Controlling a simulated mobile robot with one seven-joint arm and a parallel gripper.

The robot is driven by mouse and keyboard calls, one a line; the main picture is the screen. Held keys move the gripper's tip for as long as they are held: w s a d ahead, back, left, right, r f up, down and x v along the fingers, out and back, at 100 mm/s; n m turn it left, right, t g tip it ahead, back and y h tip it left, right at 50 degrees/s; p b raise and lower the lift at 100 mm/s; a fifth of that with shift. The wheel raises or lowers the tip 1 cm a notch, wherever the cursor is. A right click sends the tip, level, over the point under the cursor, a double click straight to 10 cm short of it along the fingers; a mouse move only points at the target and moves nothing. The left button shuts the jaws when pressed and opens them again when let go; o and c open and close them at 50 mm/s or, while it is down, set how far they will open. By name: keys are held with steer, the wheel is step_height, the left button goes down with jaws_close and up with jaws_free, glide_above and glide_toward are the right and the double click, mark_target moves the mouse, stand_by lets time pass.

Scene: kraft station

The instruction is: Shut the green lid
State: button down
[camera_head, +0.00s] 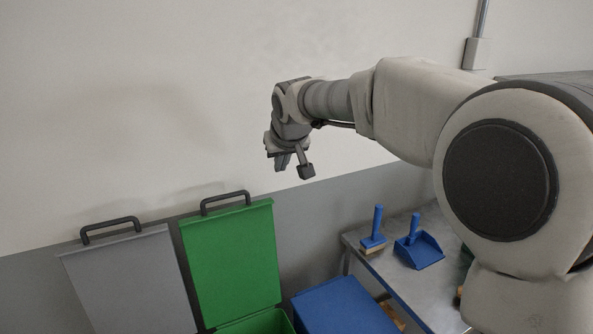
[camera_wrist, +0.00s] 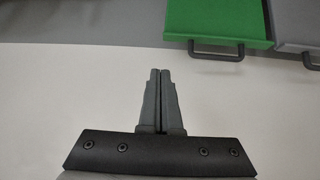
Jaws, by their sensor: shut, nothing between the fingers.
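The green lid (camera_head: 233,262) stands open, raised nearly upright above its green bin (camera_head: 262,324) in the head view. Its dark handle (camera_head: 225,200) is along the top edge. In the wrist view the green lid (camera_wrist: 214,18) shows at the top, right of centre, with its handle (camera_wrist: 216,52) pointing down in the picture. My gripper (camera_head: 281,165) is in the air, above and to the right of the lid in the head view, apart from it. In the wrist view my gripper (camera_wrist: 160,72) has its two fingers together, with nothing between them.
A grey lid (camera_head: 133,282) with a dark handle stands open left of the green one. A blue lid (camera_head: 342,306) lies lower to the right. A metal table (camera_head: 398,283) holds a blue brush (camera_head: 374,230) and a blue dustpan (camera_head: 418,250). A pale wall is behind.

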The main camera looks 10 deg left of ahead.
steer(key=w+a+f+n+y+p, duration=0.1)
steer(key=w+a+f+y+p, duration=0.15)
steer(key=a, duration=1.05)
steer(key=shift+h, duration=0.45)
steer(key=shift+w+a+f+p, duration=0.2)
steer(key=shift+w+f+p, duration=0.15)
steer(key=shift+f, duration=1)
steer(key=shift+w+a+f+p, duration=0.25)
steer(key=shift+w+f, duration=0.15)
steer(key=shift+f, duration=1)
steer(key=shift+w+a+f+p, duration=0.25)
steer(key=shift+w+f, duration=0.1)
steer(key=shift+f, duration=1)
steer(key=shift+s+d, duration=0.1)
